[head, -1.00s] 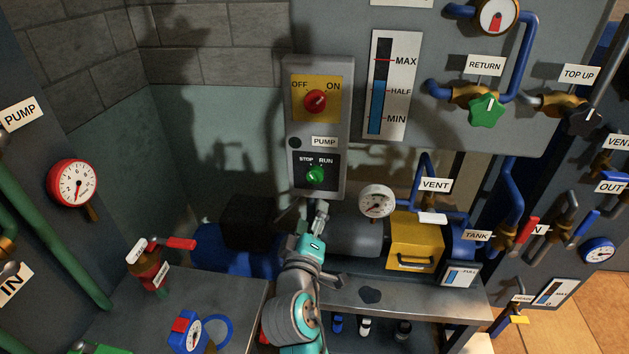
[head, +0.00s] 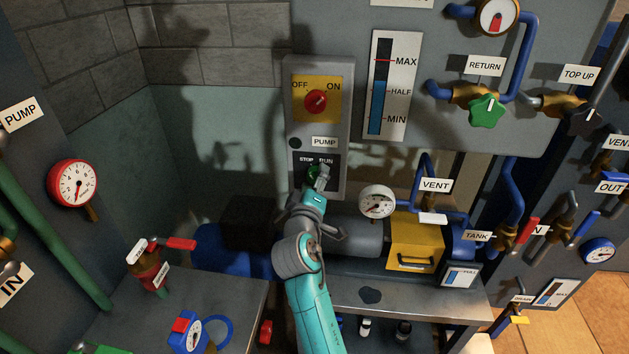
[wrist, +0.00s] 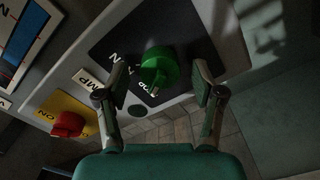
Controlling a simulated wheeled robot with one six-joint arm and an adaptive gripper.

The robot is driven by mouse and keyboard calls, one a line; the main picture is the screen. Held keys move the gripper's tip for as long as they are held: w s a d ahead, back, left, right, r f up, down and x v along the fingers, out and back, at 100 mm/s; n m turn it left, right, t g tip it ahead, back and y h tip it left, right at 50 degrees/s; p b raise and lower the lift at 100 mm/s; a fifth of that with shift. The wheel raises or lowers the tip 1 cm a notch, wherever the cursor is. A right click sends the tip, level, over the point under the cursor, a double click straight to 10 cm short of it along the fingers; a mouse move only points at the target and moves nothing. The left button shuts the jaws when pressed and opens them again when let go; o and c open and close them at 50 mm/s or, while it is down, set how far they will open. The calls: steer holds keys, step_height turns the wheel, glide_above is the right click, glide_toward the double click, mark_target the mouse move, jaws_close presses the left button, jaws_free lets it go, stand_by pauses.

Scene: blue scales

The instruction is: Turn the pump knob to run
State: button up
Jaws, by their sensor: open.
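The green pump knob (head: 312,174) sits on a black plate marked STOP and RUN, low on the grey control box (head: 343,120). In the head view my gripper (head: 320,178) is in front of it and hides much of it. In the wrist view the green knob (wrist: 159,68) lies between the two open fingers of my gripper (wrist: 160,88), with a gap on each side. Its pointer mark is too hard to read here. The red OFF/ON knob (head: 316,101) is above on a yellow plate, and it also shows in the wrist view (wrist: 67,124).
A level gauge (head: 380,90) is right of the box. A pressure gauge (head: 376,203), a yellow box (head: 415,240) and blue pipes are at lower right. A red-handled valve (head: 150,265) stands at lower left. Open wall is left of the control box.

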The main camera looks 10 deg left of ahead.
steer(key=shift+w, duration=0.15)
steer(key=c, duration=1.1)
steer(key=shift+c, duration=0.2)
steer(key=m, duration=0.5)
steer(key=shift+m, duration=0.4)
steer(key=m, duration=0.5)
steer(key=shift+f+m, duration=0.1)
steer(key=shift+m, duration=0.6)
